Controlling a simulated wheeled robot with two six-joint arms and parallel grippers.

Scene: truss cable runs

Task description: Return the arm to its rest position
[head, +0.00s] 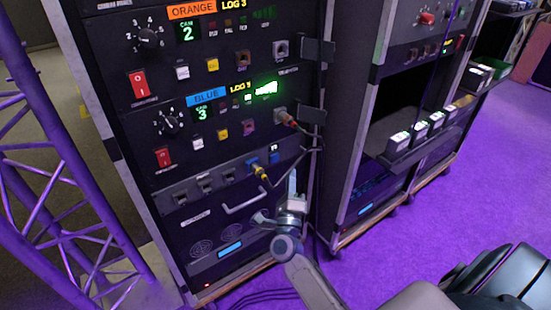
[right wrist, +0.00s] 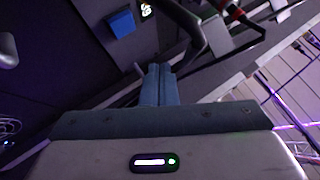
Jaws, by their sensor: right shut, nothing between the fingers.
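My right arm (head: 312,282) comes in from the lower right of the head view. My right gripper (head: 292,185) points up in front of the lower right part of the equipment rack (head: 190,225). In the right wrist view its fingers (right wrist: 159,84) are together with nothing between them. My left gripper is in neither view.
A yellow plug (head: 261,172) sits in the rack's lower panel, and another plug (head: 285,117) sits above; their dark cables hang near my gripper. A purple truss (head: 75,175) stands left and a second rack (head: 350,180) right. Purple floor (head: 400,245) is clear at right.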

